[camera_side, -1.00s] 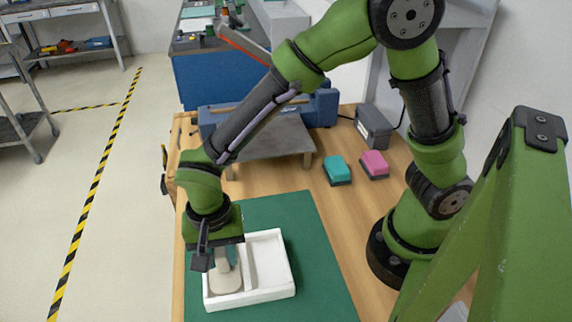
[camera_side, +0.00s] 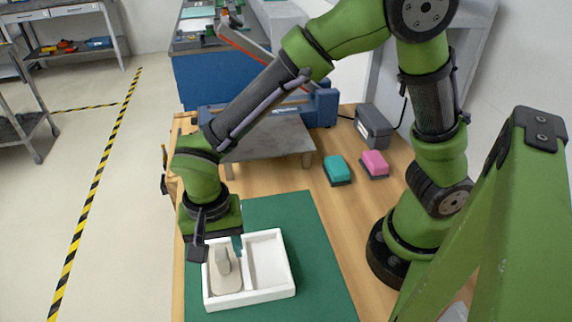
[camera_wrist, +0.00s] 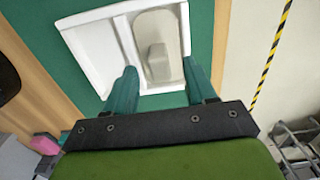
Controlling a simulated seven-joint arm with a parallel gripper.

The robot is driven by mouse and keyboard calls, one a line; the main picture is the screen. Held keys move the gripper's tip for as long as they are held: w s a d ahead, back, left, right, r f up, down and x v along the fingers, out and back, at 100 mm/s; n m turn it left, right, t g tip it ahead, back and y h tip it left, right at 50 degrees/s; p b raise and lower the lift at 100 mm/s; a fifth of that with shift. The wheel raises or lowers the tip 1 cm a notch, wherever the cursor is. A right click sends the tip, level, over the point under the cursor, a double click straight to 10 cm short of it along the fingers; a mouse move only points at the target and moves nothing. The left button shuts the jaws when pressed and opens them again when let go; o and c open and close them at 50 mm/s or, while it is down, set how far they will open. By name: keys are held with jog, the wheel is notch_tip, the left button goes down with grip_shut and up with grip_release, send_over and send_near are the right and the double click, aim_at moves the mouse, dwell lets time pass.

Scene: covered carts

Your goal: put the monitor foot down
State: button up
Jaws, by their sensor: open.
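The monitor foot (camera_side: 223,272), a beige rounded plate with a short upright stub, lies in the left compartment of a white two-part tray (camera_side: 271,294). In the wrist view the foot (camera_wrist: 158,40) also shows inside the tray (camera_wrist: 88,42), its base flat on the compartment floor. My gripper (camera_wrist: 160,90) is open and empty, with its two teal fingers apart and pointing at the tray. In the side view my gripper (camera_side: 222,245) is above the tray's back edge, clear of the foot.
The tray stands on a green mat (camera_side: 322,273) on a wooden table. A teal block (camera_side: 337,170) and a pink block (camera_side: 374,164) lie behind to the right. A low grey stand (camera_side: 268,138) is at the back. The tray's right compartment (camera_side: 268,262) is empty.

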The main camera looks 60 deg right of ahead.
aim_at(221, 253)
notch_tip(221, 253, up, 9)
jog(key=s+d+r+n+t+y, duration=0.1)
jog(key=s+d+r+n+t, duration=0.1)
jog(key=d, duration=0.8)
jog(key=s+d+r+n+t+y, duration=0.1)
jog(key=s+d+r+n+t, duration=0.2)
jog(key=d, duration=0.7)
jog(key=shift+s+r+t, duration=0.2)
jog(key=shift+r+t, duration=0.9)
jog(key=shift+r, duration=0.45)
